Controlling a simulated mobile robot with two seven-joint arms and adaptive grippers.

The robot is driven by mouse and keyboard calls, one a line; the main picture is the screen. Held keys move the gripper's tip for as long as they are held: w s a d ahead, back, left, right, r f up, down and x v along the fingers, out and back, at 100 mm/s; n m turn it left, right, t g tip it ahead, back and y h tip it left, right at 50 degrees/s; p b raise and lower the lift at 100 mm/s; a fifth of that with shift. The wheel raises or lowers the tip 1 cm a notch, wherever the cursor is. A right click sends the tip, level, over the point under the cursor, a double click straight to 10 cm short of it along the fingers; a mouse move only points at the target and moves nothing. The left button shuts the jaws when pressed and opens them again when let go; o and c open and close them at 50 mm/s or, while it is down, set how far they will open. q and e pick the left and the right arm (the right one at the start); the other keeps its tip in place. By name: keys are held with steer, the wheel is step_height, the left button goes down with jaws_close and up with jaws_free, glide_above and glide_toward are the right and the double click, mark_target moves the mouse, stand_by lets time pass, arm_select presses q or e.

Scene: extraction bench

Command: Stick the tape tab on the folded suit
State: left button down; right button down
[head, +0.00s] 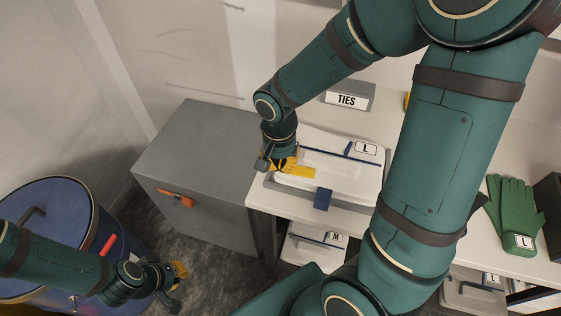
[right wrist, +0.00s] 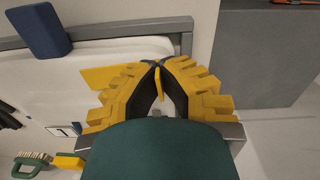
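The folded suit (head: 345,178) is white and lies on a grey tray (head: 270,182) on the white bench, with a dark blue strap and an "L" label on it. A flat yellow piece, seemingly the tape tab (head: 304,171), is at the suit's left end; it also shows in the right wrist view (right wrist: 100,76), partly hidden by a finger. My right gripper (head: 287,163) is over that end. In the right wrist view its yellow fingers (right wrist: 158,66) meet at the tips, with a thin yellow sliver between them. My left gripper (head: 178,286) hangs low, away from the bench.
A dark blue block (head: 322,199) is at the tray's front edge. A "TIES" box (head: 349,98) stands behind. Green gloves (head: 514,213) lie at right. A grey cabinet (head: 200,150) and a blue drum (head: 50,195) stand left. Another suit, labelled "M" (head: 312,248), is below.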

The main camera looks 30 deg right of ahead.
steer(key=shift+f+b, duration=0.4)
steer(key=shift+b, duration=0.05)
stand_by(1.4)
steer(key=c, duration=1.1)
jaws_free()
steer(key=shift+o, duration=0.2)
step_height(320, 180, up, 12)
steer(key=shift+w+a, duration=0.15)
steer(key=shift+o, duration=0.3)
